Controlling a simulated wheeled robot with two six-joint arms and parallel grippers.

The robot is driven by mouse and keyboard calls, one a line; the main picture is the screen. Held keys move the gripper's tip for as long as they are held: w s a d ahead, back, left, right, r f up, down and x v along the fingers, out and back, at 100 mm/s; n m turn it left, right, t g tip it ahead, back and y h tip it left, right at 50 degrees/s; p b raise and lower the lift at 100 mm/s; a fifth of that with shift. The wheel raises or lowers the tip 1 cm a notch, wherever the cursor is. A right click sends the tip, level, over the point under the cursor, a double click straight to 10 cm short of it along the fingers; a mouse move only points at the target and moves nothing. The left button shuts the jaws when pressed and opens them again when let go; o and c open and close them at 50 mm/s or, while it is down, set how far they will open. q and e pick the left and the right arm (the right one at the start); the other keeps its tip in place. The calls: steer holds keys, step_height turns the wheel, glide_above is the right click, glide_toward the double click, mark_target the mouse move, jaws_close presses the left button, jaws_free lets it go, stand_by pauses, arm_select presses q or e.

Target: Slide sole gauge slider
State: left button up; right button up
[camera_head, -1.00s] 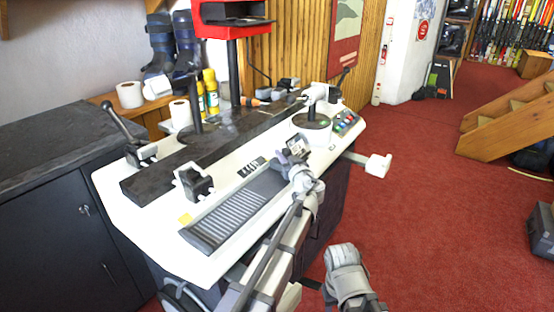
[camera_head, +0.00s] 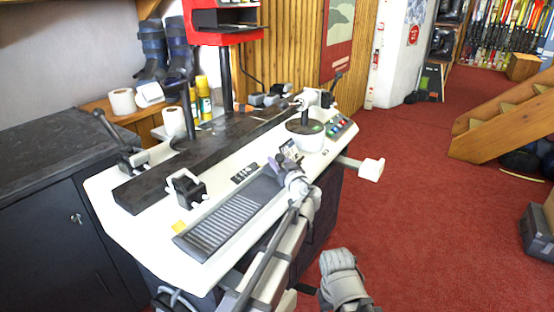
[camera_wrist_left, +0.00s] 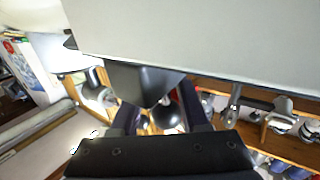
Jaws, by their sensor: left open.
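The sole gauge appears to be the dark ribbed plate (camera_head: 226,219) let into the white bench top in the head view. My left gripper (camera_head: 276,165) is at this plate's far right end, with its fingers apart. Which part is the slider is not clear in the head view. In the left wrist view, a dark block (camera_wrist_left: 145,82) stands out from a pale surface. The dark fingers of my left gripper (camera_wrist_left: 160,117) lie either side of it; whether they touch it I cannot tell. A grey link of my right arm shows low in the head view, but no right fingers do.
The white bench (camera_head: 130,235) carries a long dark bar (camera_head: 170,175), a black clamp (camera_head: 187,189) and a round post base (camera_head: 305,138). A red machine head (camera_head: 222,36) stands behind. A white-ended arm (camera_head: 370,169) sticks out right.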

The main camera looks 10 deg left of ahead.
mark_target(280, 163)
arm_select(q)
steer(key=v, duration=0.6)
steer(key=shift+s+d, duration=0.15)
steer(key=shift+s, duration=0.2)
steer(key=shift+s+r+p, duration=0.2)
steer(key=shift+p, duration=0.15)
steer(key=s+g+p, duration=0.1)
steer(key=p, duration=0.1)
steer(key=s+a+g+p, duration=0.1)
steer(key=s+p, duration=0.1)
steer(key=s+a+r+g+p, duration=0.1)
steer(key=s+p, duration=0.1)
steer(key=shift+s+a+g, duration=0.15)
steer(key=shift+a+g, duration=0.05)
steer(key=shift+g, duration=0.1)
steer(key=s+d+r+m+g+h+p, duration=0.1)
steer(key=s+d+m+g+h+p, duration=0.2)
steer(key=s+p, duration=0.3)
steer(key=s+d+r+m+g+h+p, duration=0.1)
steer(key=s+d+m+g+h+p, duration=0.2)
steer(key=s+p, duration=0.4)
steer(key=s+d+m+g+h+p, duration=0.2)
steer(key=s+d+m+g+p, duration=0.1)
steer(key=s, duration=1.2)
steer(key=m+g+p, duration=0.1)
steer(key=g+p, duration=0.1)
steer(key=p, duration=0.1)
steer(key=shift+r+m+g+h, duration=0.3)
steer(key=shift+r+h, duration=0.1)
